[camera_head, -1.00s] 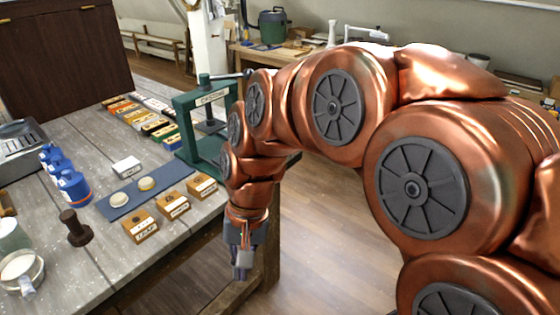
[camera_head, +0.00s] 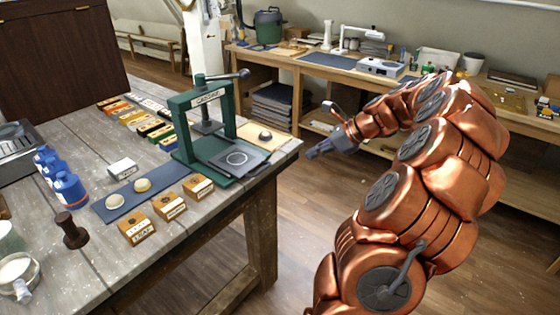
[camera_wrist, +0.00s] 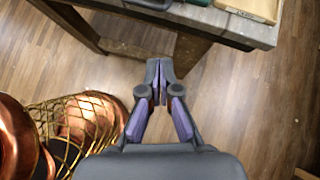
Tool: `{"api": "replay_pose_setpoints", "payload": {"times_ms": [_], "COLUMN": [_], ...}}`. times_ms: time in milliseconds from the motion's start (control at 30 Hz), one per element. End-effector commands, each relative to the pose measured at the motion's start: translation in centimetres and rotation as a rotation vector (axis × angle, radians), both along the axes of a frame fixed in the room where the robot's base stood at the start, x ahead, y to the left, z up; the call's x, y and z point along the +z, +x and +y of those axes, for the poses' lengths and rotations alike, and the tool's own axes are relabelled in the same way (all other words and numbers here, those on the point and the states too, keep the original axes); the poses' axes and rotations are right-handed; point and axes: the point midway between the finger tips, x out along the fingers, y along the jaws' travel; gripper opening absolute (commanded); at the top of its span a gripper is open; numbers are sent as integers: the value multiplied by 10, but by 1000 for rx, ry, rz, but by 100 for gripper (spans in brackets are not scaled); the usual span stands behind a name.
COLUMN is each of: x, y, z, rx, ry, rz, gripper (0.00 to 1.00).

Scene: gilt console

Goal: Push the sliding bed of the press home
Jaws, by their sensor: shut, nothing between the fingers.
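The green press (camera_head: 203,118) stands at the right end of the table in the head view, with a dark screw and handle on top. The bed cannot be made out there.
A board with a small round knob (camera_head: 266,136) lies behind the press. Wooden blocks (camera_head: 170,206), a blue mat (camera_head: 122,202), blue bottles (camera_head: 72,190) and a dark stamp (camera_head: 73,231) stand to the left. The floor right of the table (camera_head: 300,230) is clear.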

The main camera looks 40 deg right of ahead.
Motion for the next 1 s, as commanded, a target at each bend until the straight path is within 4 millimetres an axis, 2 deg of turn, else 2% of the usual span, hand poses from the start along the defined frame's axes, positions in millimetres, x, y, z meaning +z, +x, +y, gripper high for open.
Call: {"api": "replay_pose_setpoints", "payload": {"times_ms": [67, 167, 767, 1000], "x": [-2, -6, -69, -61], "y": [-2, 1, 64, 89], "z": [-9, -9, 31, 43], "rx": [-32, -40, -34, -37], "ry": [16, 23, 24, 19], "rz": [2, 3, 6, 3], "gripper": [0, 0, 0, 0]}}
